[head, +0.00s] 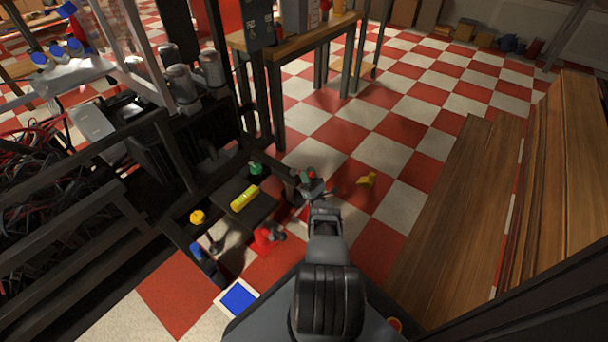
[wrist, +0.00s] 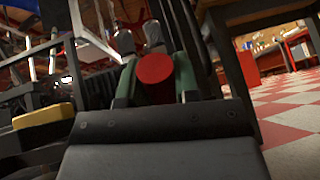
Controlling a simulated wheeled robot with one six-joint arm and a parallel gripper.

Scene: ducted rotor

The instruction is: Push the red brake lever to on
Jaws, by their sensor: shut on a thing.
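My gripper (head: 311,184) is low beside the dark control frame in the head view. In the wrist view my gripper (wrist: 155,82) has its green-sided fingers closed on either side of a round red end (wrist: 156,69), which looks like the red brake lever's handle. The rest of that lever is hidden behind the fingers and my wrist. A separate red piece with a grey part (head: 266,237) sits to the left of my wrist; I cannot tell what it is. No on or off marking is readable.
The dark panel (head: 262,208) bears a yellow bar (head: 244,198). A green knob (head: 255,169), yellow knob (head: 197,216) and blue piece (head: 203,260) surround it. A yellow object (head: 367,180) lies on the checkered floor. Wooden boards (head: 455,210) lie right. A workbench (head: 290,48) stands behind.

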